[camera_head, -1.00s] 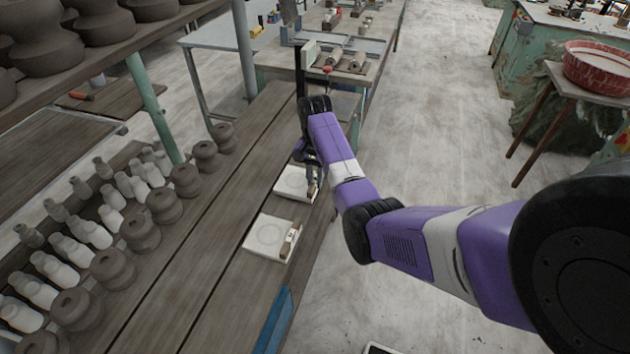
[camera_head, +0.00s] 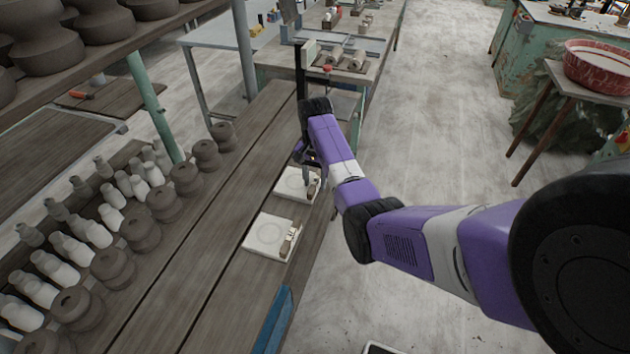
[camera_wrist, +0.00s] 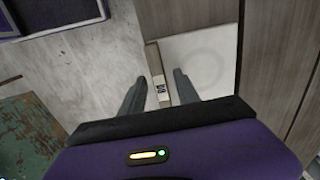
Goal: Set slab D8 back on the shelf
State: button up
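A pale square slab (camera_head: 290,184) with a faint ring on top lies flat on the wooden board shelf (camera_head: 225,205), close to its right edge. A block with a small label (camera_wrist: 161,88) stands along one side of this slab; I cannot read the label clearly. My gripper (camera_wrist: 158,81) is open, with one finger on each side of the block and visible gaps between. In the head view my gripper (camera_head: 308,182) is over this slab's right side and partly hides it. A second similar slab (camera_head: 265,236) with its own labelled block lies nearer on the same shelf.
Rows of dark pots (camera_head: 140,233) and pale bottles (camera_head: 90,233) line the left side. A blue object (camera_head: 273,322) lies at the shelf's near right edge. A worktable (camera_head: 285,58) stands beyond. Open floor (camera_head: 430,120) is to the right.

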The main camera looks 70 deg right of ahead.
notch_tip(320, 180, up, 12)
jog(key=p, duration=0.2)
dwell(0.8)
